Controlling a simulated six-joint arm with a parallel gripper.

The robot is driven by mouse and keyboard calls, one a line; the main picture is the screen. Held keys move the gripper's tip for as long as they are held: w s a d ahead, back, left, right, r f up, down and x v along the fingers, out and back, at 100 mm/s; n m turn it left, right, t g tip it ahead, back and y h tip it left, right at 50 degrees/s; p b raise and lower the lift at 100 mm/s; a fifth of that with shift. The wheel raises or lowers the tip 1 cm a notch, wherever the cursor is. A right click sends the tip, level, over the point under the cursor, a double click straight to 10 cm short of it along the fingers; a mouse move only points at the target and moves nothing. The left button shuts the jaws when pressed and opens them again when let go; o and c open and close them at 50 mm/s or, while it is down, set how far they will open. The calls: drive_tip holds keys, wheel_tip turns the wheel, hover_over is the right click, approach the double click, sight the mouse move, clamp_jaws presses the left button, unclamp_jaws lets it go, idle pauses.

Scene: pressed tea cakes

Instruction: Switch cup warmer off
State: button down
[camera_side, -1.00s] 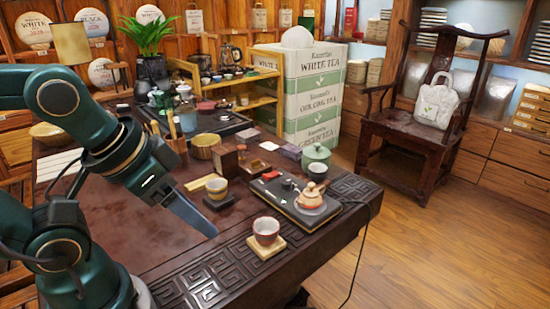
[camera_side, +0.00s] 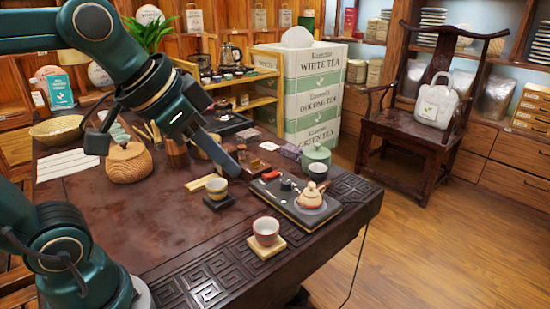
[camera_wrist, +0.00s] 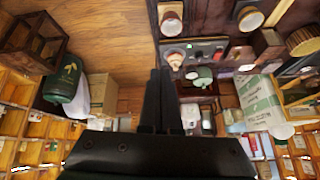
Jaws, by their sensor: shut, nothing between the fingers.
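The cup warmer (camera_side: 318,218) is a dark flat slab on the right part of the table, with a pale teapot (camera_side: 310,195) on it. A red part (camera_side: 271,175) and a small dark knob (camera_side: 287,184) show at its back left; I cannot tell the switch state. My gripper (camera_side: 237,173) is shut and empty. It is above the table, left of the warmer in the side view, apart from it.
The table's front left is clear.

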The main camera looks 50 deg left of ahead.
drive_tip(key=w+a+r, duration=0.1)
drive_tip(key=w+a, duration=0.3)
drive_tip(key=w, duration=0.3)
drive_tip(key=w+a+r, duration=0.2)
drive_tip(key=w+a, duration=0.2)
drive_tip(key=w, duration=0.2)
drive_tip(key=w+a+f+n, duration=0.1)
drive_tip(key=w+a+f, duration=0.1)
drive_tip(key=a+f, duration=0.2)
drive_tip(key=w+a+f+n+g, duration=0.1)
drive_tip(key=w+a+f, duration=0.2)
drive_tip(key=a, duration=0.3)
drive_tip(key=shift+f, duration=0.35)
hover_over(270, 175)
drive_tip(key=f, duration=0.9)
drive_tip(key=shift+s, duration=0.2)
drive_tip(key=shift+s+f, duration=0.3)
drive_tip(key=shift+f, duration=0.6)
drive_tip(key=shift+s+a+f, duration=0.1)
drive_tip(key=shift+s+f, duration=0.05)
drive_tip(key=shift+f, duration=0.35)
drive_tip(key=shift+s+f, duration=0.15)
drive_tip(key=shift+f, duration=0.3)
